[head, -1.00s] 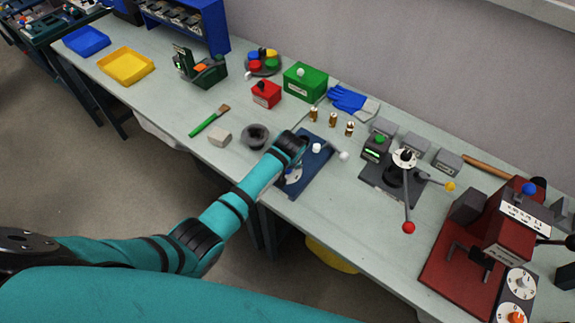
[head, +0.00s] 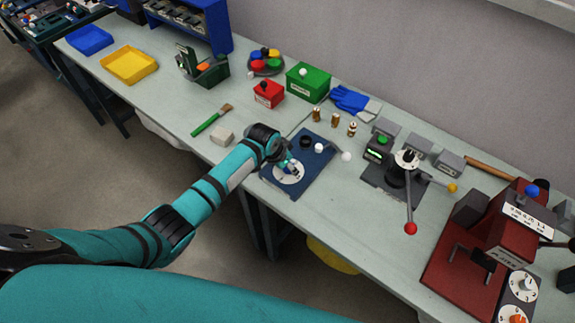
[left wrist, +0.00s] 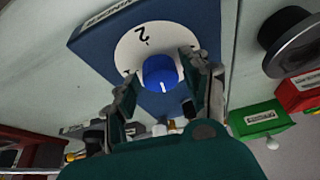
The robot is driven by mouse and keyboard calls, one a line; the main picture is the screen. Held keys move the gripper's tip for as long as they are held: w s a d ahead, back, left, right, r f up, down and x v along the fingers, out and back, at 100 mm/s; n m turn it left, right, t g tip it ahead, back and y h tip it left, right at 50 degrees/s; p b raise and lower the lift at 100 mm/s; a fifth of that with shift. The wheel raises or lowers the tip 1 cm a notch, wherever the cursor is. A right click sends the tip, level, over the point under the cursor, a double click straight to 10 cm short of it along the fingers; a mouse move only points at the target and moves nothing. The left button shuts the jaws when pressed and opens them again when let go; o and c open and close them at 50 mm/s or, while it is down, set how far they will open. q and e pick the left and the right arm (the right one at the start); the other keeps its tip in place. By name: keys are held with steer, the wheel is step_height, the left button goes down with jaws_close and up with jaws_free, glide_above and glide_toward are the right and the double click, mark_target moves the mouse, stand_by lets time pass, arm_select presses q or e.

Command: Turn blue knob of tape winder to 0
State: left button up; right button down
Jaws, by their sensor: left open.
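The tape winder (head: 318,176) is a blue plate near the front edge of the bench. Its white dial (head: 284,179) is partly covered by my left gripper (head: 287,164). In the left wrist view the blue knob (left wrist: 160,72) sits in the middle of the white dial (left wrist: 128,57), with a white mark on its rim. One digit, looking like a 2, shows; the other dial marks are hidden or out of view. My left gripper (left wrist: 159,75) is open, one finger on each side of the knob; contact cannot be told. My right gripper is not in view.
A white ball-ended lever (head: 346,156) stands by the winder's right edge. A lever device (head: 405,175) stands to the right, and a red press (head: 480,240) further right.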

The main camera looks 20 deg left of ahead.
arm_select(q)
steer(key=m+b, duration=0.1)
steer(key=m, duration=0.2)
steer(key=shift+w+a+g+h, duration=0.1)
steer(key=shift+g+h, duration=0.3)
steer(key=shift+a+f+m+g+h+b, duration=0.15)
steer(key=shift+m+g+h+b, duration=0.25)
steer(key=shift+m+b, duration=1.1)
steer(key=shift+m, duration=0.3)
steer(key=shift+c, duration=0.4)
jaws_close()
steer(key=shift+r, duration=0.2)
